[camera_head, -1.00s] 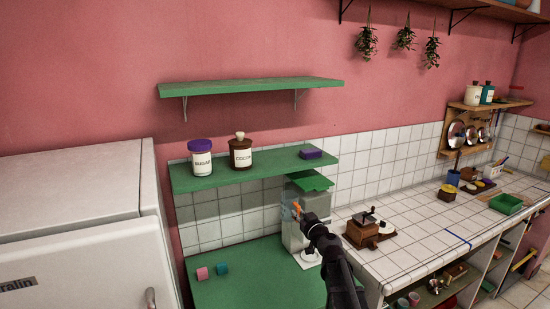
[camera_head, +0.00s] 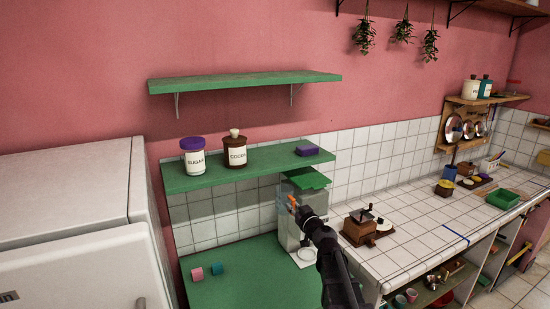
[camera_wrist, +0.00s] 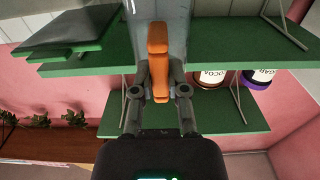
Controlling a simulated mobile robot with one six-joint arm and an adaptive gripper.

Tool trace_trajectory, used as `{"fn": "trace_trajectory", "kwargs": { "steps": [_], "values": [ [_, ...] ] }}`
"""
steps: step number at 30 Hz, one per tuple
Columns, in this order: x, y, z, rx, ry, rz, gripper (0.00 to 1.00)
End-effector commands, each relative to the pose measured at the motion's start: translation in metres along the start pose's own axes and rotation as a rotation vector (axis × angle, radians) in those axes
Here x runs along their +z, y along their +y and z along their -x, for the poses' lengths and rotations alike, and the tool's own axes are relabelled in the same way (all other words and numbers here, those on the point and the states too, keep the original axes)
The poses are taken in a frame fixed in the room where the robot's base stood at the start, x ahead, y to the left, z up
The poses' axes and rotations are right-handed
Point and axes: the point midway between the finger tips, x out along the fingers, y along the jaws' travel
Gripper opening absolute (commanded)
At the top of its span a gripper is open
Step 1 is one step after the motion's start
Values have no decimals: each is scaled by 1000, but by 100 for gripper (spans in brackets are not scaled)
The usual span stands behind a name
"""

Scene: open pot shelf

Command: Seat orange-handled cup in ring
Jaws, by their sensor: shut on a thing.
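The orange-handled cup shows by its orange handle (camera_head: 292,200), in front of the grey machine (camera_head: 287,228) with a green lid. In the wrist view the orange handle (camera_wrist: 158,50) stands between the two fingers of my gripper (camera_wrist: 160,92). My gripper (camera_head: 299,212) is shut on this handle. The cup's bowl is hidden; only the handle is clear. The ring cannot be made out; the machine's front is partly covered by my arm. I cannot tell whether the cup touches the machine.
Pink (camera_head: 197,273) and teal (camera_head: 218,268) pieces lie on the green counter (camera_head: 250,283). A coffee grinder (camera_head: 358,230) stands to the right.

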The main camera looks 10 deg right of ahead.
Motion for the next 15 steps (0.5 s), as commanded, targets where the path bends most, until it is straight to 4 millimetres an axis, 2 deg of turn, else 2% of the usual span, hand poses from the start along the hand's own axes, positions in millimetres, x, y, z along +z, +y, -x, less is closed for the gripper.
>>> {"fn": "trace_trajectory", "kwargs": {
  "steps": [8, 15],
  "values": [
    [-32, -2, -1, -1, 0, 0, 0],
    [-71, -4, -1, -2, 0, 0, 0]
  ]
}}
